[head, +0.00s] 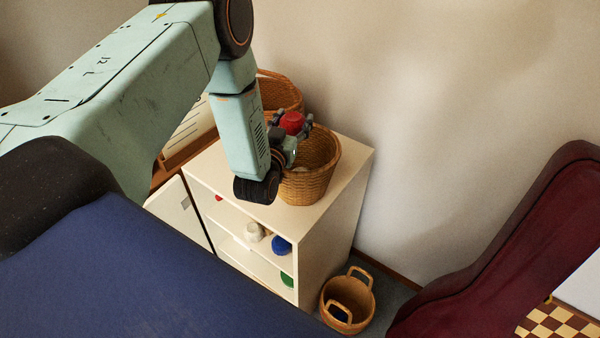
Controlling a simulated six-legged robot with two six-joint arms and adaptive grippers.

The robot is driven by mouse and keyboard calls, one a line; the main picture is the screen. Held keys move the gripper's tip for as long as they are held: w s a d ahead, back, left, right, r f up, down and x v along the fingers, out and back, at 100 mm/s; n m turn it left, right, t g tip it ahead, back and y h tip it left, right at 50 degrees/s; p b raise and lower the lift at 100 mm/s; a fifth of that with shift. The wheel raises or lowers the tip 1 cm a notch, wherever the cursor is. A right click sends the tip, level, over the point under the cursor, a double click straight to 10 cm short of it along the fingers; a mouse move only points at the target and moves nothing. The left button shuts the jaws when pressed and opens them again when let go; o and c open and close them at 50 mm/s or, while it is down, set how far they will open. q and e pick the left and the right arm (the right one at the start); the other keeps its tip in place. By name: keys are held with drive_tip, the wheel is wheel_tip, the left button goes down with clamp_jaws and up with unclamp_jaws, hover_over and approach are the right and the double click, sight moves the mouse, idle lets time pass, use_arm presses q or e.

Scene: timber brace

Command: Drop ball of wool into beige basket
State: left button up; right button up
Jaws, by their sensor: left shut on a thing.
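A red ball, seemingly the wool (291,122), is held in my left gripper (294,124), whose fingers are shut on it. The gripper is over the far left part of the rim of a tan wicker basket (312,183) standing on the white shelf unit. From this angle I cannot tell how high the ball is above the opening. My right gripper is out of view.
The white shelf unit (345,190) holds a white item (254,232), a blue ball (282,245) and a green one (287,279). Another wicker basket (283,91) is behind my arm. A handled basket (347,300) stands on the floor beside a dark red sofa (480,245).

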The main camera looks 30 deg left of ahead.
use_arm(q)
drive_tip(key=shift+s+r, duration=0.1)
drive_tip(key=shift+r, duration=0.1)
drive_tip(key=o, duration=0.8)
drive_tip(key=shift+d, duration=0.1)
drive_tip(key=shift+o, duration=1.4)
drive_tip(key=shift+d, duration=0.15)
drive_tip(key=shift+o, duration=0.7)
drive_tip(key=shift+w, duration=0.2)
drive_tip(key=shift+s+a, duration=0.1)
drive_tip(key=shift+a, duration=0.15)
drive_tip(key=shift+s, duration=0.15)
